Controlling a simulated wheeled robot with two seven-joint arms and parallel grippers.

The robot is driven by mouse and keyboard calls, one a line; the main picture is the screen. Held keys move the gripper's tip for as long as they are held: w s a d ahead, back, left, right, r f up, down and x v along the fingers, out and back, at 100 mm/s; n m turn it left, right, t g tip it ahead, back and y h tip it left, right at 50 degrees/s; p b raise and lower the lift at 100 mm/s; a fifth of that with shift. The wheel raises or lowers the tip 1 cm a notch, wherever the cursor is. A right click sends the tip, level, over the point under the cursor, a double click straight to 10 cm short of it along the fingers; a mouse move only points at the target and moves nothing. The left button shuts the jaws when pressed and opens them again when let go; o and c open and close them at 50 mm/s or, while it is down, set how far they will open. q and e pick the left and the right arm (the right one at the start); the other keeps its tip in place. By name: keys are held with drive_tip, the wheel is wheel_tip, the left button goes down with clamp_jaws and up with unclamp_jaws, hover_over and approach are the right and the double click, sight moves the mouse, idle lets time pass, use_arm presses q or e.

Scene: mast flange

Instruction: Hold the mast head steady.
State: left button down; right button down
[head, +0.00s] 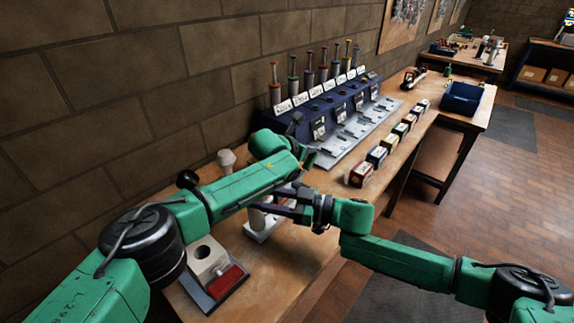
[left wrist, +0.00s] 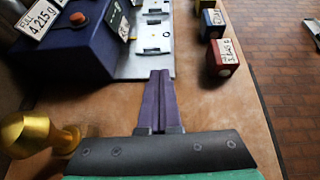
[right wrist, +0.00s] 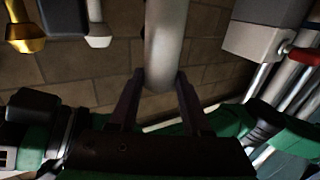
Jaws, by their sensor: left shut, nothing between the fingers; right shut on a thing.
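In the head view, a pale upright cylinder (head: 257,218), which I take to be the mast, stands on a light base plate at the bench's near part. My right gripper (head: 272,208) reaches it from the right. In the right wrist view, the pale shaft (right wrist: 165,45) runs between the fingers of my right gripper (right wrist: 158,85), which is shut on it. Its upper end is hidden in the head view by my left arm. My left gripper (left wrist: 158,75) is shut and empty above bare bench, near the end of a grey metal tray (left wrist: 152,40).
A blue rack (head: 322,105) with labelled plungers stands along the brick wall. Several small coloured boxes (head: 362,174) line the bench's right edge. A grey block (head: 206,258) with a hole and a red part sits at the near end. A blue bin (head: 461,98) stands farther back.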

sight(310, 157)
use_arm(q)
drive_tip(key=shift+w+d+f, duration=0.2)
drive_tip(key=shift+w+f, duration=0.05)
drive_tip(key=shift+f, duration=0.1)
use_arm(e)
drive_tip(key=shift+s+a, duration=0.1)
idle(0.3)
drive_tip(key=shift+c, duration=1.4)
unclamp_jaws()
use_arm(q)
wheel_tip(310, 157, up, 10)
use_arm(e)
drive_tip(key=shift+d, duration=0.2)
